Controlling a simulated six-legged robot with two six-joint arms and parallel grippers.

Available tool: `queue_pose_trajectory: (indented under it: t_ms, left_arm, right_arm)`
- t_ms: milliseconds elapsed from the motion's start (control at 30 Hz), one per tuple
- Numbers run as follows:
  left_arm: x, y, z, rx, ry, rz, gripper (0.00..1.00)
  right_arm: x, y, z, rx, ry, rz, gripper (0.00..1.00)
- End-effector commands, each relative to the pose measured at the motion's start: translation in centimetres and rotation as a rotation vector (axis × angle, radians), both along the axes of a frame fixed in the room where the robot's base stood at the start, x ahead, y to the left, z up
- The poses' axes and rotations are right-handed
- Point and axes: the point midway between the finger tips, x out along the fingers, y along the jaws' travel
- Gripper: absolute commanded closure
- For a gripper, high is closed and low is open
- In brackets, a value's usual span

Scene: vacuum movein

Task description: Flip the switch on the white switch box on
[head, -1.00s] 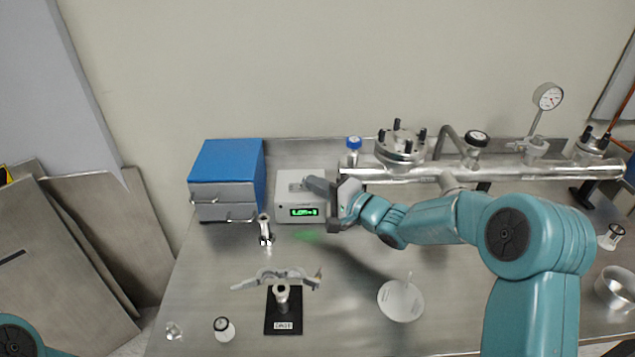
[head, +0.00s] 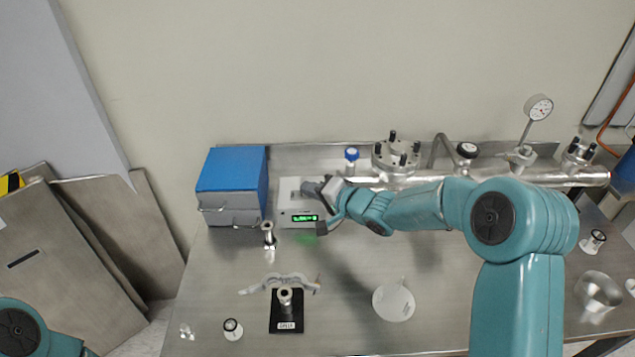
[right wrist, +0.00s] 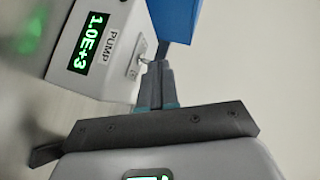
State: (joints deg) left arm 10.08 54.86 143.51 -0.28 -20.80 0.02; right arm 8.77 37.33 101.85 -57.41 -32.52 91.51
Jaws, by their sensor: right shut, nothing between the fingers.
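The white switch box (head: 288,212) stands on the steel bench, right of the blue-topped box, with a lit green display. In the right wrist view the white switch box (right wrist: 109,68) shows a "PUMP" label and a display reading 1.0E+3. A small metal toggle switch (right wrist: 144,60) sits on its face beside the label. My right gripper (head: 312,188) is over the box's top right part in the head view. In the wrist view the right gripper (right wrist: 157,66) is shut and empty, its tips right beside the toggle; contact is unclear. My left gripper is out of view.
A blue-topped drawer box (head: 232,168) stands left of the switch box. Metal pipework (head: 500,172) runs along the back right. A small metal fitting (head: 268,236) stands in front. A black-based stand (head: 286,318) and a white disc (head: 394,303) are nearer. Bench between is clear.

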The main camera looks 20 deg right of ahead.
Motion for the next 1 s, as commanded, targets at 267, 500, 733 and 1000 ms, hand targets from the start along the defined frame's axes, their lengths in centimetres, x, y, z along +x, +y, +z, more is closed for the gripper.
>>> queue_pose_trajectory:
  t_ms: [267, 500, 733, 1000]
  left_arm:
    - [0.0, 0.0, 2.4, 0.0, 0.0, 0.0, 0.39]
    - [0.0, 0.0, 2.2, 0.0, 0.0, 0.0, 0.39]
    - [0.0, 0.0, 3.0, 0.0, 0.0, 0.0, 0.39]
    - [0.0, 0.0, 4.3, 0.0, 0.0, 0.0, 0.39]
  right_arm:
    - [0.3, 1.1, 0.8, -0.228, 0.063, 0.002, 1.0]
    - [0.3, 1.0, 0.5, -0.248, 0.071, 0.0, 1.0]
    - [0.3, 1.0, 1.2, -0.247, 0.071, 0.0, 1.0]
    - [0.3, 0.9, 2.2, -0.246, 0.072, 0.0, 1.0]
